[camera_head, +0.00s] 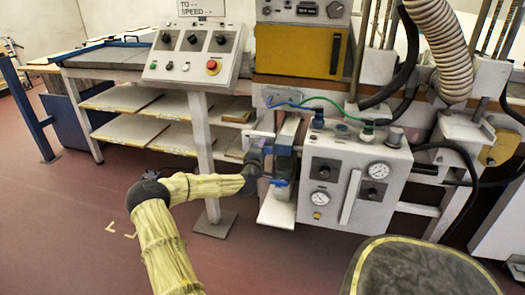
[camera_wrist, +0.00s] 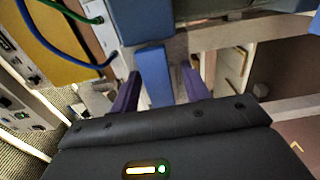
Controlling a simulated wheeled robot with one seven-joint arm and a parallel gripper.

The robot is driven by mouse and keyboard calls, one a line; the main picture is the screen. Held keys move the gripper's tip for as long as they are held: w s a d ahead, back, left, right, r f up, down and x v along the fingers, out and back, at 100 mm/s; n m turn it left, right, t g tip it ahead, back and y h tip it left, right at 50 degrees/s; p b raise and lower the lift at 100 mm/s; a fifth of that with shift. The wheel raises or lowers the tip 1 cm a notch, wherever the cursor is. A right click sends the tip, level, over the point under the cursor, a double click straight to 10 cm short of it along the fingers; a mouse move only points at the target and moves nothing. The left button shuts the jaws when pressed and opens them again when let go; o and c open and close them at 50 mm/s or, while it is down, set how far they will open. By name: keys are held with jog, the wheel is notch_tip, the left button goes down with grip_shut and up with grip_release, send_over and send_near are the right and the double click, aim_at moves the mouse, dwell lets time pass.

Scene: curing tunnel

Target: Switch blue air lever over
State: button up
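The blue air lever (camera_wrist: 155,78) shows in the wrist view as a flat blue bar below a larger blue block (camera_wrist: 150,18). My gripper (camera_wrist: 161,70) is open, with one dark purple finger on each side of the bar. The left finger looks close to the bar, and a gap shows before the right finger. I cannot tell whether either finger touches it. In the head view my gripper (camera_head: 268,172) is at the blue-grey valve unit (camera_head: 285,160), left of the grey gauge panel. A small blue part (camera_head: 279,183) shows there; my wrist partly hides the lever.
The gauge panel (camera_head: 352,190) stands close on the right. Blue and green hoses (camera_head: 318,101) run above the valve. A post with a control box (camera_head: 193,55) stands to the left, before shelves (camera_head: 150,130). A round dark seat-like top (camera_head: 420,270) is at front right. Floor at left is clear.

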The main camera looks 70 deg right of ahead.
jog(key=shift+s, duration=0.1)
jog(key=s+a+p, duration=0.1)
jog(key=a+p, duration=0.1)
jog(key=a, duration=1.5)
jog(key=shift+s+a, duration=0.15)
jog(key=shift+s, duration=0.15)
